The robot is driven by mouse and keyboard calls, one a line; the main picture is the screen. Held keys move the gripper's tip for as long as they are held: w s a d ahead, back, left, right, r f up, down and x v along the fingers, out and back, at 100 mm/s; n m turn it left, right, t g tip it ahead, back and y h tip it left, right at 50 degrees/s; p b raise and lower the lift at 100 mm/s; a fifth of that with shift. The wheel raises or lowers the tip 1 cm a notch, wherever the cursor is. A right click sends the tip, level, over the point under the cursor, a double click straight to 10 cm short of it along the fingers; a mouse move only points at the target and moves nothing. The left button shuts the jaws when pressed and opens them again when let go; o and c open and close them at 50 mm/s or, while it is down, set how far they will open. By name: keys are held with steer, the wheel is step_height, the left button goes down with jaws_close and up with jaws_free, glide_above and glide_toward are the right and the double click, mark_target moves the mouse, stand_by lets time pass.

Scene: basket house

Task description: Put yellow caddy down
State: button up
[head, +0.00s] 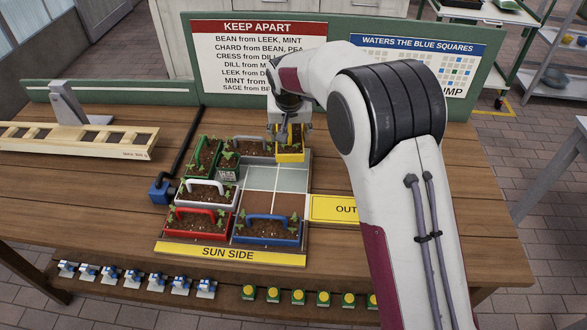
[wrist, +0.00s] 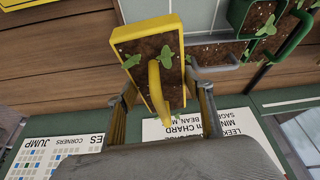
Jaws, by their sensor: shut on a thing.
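The yellow caddy (head: 290,157), a small soil-filled box with seedlings and an arched handle, is at the back right of the planting board (head: 272,177). My gripper (head: 287,125) is above it, shut on its handle. In the wrist view the caddy (wrist: 117,38) is below my gripper (wrist: 160,84), with a finger on either side of the yellow handle (wrist: 155,85). The caddy looks roughly level. I cannot tell whether its base touches the board or hangs just above it.
Green (head: 203,160), grey (head: 252,139), white (head: 207,183), red (head: 202,222) and blue caddies (head: 267,231) stand on the board. Its middle cells are bare. A yellow OUT plate (head: 335,209) lies to the right. The sign panel (head: 245,55) stands close behind.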

steer(key=shift+w+d+r+m, duration=0.2)
steer(key=shift+r+m, duration=0.2)
steer(key=shift+r, duration=0.2)
steer(key=shift+s+d+f+m, duration=0.15)
steer(key=shift+s+d+m, duration=0.15)
steer(key=shift+s, duration=0.1)
steer(key=shift+f, duration=0.1)
steer(key=shift+f, duration=3.05)
steer(key=shift+f, duration=0.1)
steer(key=shift+f, duration=1.75)
steer(key=shift+f, duration=0.6)
